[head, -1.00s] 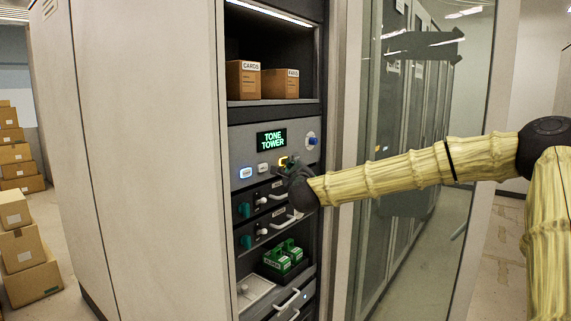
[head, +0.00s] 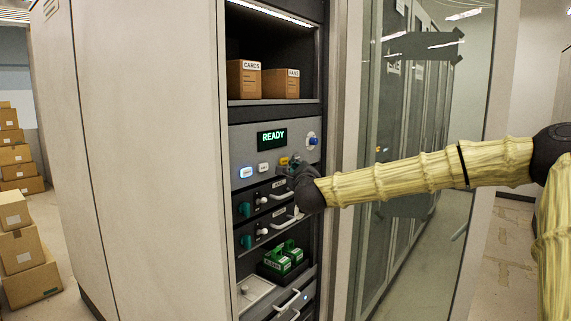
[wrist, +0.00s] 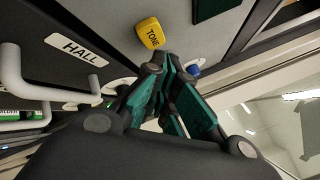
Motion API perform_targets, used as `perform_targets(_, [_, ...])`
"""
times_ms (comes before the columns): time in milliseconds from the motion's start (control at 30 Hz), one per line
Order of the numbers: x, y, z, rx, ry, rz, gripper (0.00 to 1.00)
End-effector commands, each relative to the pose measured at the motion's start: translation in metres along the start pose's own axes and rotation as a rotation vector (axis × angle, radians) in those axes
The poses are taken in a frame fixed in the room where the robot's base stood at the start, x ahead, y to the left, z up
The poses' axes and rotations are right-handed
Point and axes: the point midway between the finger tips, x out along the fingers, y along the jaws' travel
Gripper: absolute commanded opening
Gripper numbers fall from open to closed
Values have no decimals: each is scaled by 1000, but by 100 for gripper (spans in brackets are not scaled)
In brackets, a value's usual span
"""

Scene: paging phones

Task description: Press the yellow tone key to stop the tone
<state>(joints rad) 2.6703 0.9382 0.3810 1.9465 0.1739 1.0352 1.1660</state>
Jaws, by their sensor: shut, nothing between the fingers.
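The yellow tone key (head: 284,161) is on the grey control panel, partly hidden by my gripper in the head view. In the wrist view the yellow key (wrist: 150,33) reads "TONE" and lies just beyond my fingertips. My gripper (head: 292,165) is shut and empty, its teal and black fingers (wrist: 168,62) pointing at the panel close below the key. A narrow gap seems to show between fingertips and key; contact is hard to tell. The display (head: 272,137) above reads "READY".
White keys (head: 246,173) and a blue knob (head: 312,141) flank the yellow key. Drawers with handles (head: 284,196) and green items (head: 283,257) lie below. Boxes (head: 262,80) sit on the shelf above. A glass door (head: 410,130) stands open to the right.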

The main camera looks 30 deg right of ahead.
Motion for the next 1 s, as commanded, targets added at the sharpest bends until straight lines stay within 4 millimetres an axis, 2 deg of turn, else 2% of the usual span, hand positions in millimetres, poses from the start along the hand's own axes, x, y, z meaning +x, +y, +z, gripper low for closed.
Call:
perform_targets(600, [-32, -24, -24, 1, 0, -1, 0])
perform_targets(1000, [-37, -26, -26, 0, -1, 0, 0])
